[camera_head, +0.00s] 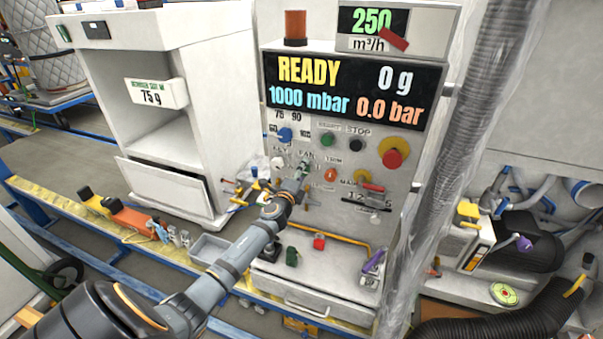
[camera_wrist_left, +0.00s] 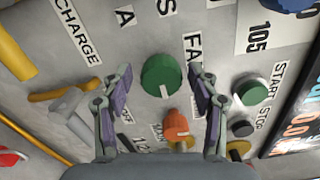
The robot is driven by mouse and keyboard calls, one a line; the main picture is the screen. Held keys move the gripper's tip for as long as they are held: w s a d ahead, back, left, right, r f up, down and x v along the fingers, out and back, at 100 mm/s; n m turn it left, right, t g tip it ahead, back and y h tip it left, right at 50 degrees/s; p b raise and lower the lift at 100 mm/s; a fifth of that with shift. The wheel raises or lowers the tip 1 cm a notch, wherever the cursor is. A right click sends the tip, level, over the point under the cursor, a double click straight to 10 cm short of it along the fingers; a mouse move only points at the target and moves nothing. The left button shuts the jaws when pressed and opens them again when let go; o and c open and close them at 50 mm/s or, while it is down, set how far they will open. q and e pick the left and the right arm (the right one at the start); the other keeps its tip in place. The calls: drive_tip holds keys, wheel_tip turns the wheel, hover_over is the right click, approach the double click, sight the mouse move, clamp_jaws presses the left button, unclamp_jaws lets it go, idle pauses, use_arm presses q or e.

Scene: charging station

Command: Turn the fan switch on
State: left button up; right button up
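The fan switch is a round green knob with a white mark, seen in the wrist view (camera_wrist_left: 158,73) under a partly hidden FAN label (camera_wrist_left: 193,50). It also shows in the head view (camera_head: 304,167), partly behind my gripper. My left gripper (camera_wrist_left: 160,78) is open, with one finger on each side of the green knob in the picture. I cannot tell whether either finger touches it. In the head view my left gripper (camera_head: 299,190) is small and close to the panel. My right gripper is in neither view.
An orange knob (camera_wrist_left: 176,127) sits close to the fan knob. The green start button (camera_head: 327,138) and black stop button (camera_head: 355,144) lie to the right, with a red button (camera_head: 392,157) beyond. The display (camera_head: 350,90) reads READY. A plastic-wrapped column (camera_head: 470,130) stands at the right.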

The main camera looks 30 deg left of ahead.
use_arm(q)
drive_tip(key=v, duration=1.2)
idle(0.3)
